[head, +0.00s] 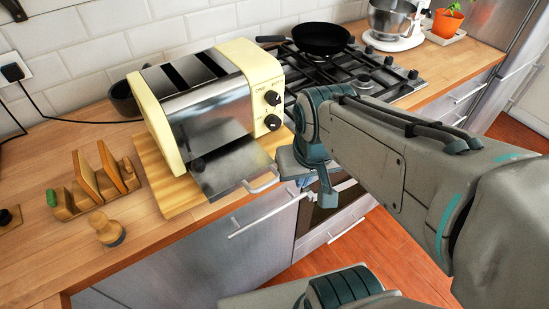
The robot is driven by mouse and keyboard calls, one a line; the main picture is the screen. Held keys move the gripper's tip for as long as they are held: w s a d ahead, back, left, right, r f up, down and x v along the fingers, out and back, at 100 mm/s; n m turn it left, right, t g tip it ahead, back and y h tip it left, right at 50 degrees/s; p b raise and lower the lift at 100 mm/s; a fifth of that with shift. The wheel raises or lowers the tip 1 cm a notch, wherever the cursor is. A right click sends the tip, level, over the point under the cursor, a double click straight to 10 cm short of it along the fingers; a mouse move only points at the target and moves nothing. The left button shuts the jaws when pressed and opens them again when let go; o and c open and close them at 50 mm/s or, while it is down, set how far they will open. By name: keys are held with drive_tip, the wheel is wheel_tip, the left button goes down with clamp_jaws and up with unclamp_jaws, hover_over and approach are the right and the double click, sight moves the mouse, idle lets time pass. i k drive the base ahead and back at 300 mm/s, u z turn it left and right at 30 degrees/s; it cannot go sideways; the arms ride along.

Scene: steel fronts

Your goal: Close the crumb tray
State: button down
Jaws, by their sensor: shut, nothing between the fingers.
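A cream and steel toaster (207,95) stands on a wooden board (160,180) on the counter. Its crumb tray (232,168) is pulled out from the lower front, with a thin wire handle (262,182) at its outer edge. My gripper (328,205) is shut and empty, pointing down to the right of the tray handle, by the counter's front edge. In this view a small gap shows between the fingers and the handle. My wrist partly hides the counter and hob behind it.
A wooden rack (98,183) and a small round-topped wooden item (106,229) stand left of the board. Behind the arm are a gas hob (345,68) with a black pan (320,38). A cabinet handle (268,217) sticks out below the counter edge. Bare counter lies at the front left.

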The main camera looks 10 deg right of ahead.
sight(231, 167)
drive_tip(key=k, duration=1.3)
drive_tip(key=u, duration=0.55)
drive_tip(key=i, duration=0.45)
drive_tip(key=u, duration=0.05)
